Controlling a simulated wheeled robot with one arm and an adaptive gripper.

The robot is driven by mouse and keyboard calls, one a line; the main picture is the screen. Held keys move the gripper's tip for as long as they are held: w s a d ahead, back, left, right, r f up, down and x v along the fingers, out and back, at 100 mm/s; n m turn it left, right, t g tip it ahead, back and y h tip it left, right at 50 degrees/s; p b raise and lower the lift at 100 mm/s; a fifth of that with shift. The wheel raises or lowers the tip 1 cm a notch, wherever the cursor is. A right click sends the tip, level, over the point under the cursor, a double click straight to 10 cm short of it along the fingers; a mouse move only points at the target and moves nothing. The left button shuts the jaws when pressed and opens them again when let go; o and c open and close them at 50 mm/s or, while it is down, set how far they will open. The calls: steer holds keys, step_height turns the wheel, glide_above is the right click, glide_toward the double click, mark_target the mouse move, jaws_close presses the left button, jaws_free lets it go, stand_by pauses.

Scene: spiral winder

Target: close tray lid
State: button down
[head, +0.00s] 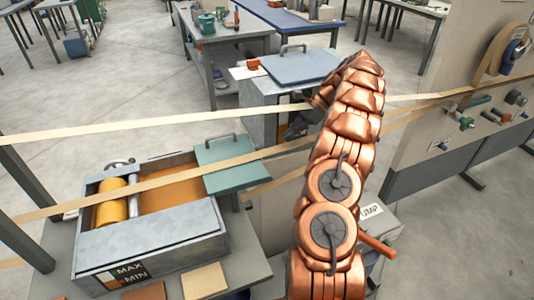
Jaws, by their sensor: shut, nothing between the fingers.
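An open grey tray (150,238) with MAX and MIN marks stands on a bench at the lower left. It holds a yellow roller and an amber-orange content. A teal lid (228,172) with a dark handle sits at the tray's right end, leaving the roller and much of the inside uncovered. My copper arm rises through the middle and bends over at the top. My gripper (297,129) is small and dark, right of the lid and apart from it. It is shut and empty, partly hidden by my arm and a band.
Pale bands (150,128) stretch across the view, one passing over the tray and lid. A grey cabinet with a blue-grey handled top (300,67) stands behind. A panel with knobs (480,115) is at the right. Two small pads lie before the tray.

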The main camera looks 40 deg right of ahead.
steer(key=w+a+f+p, duration=0.1)
steer(key=a+f, duration=0.3)
steer(key=a, duration=0.4)
steer(key=shift+w, duration=0.5)
steer(key=shift+a, duration=0.1)
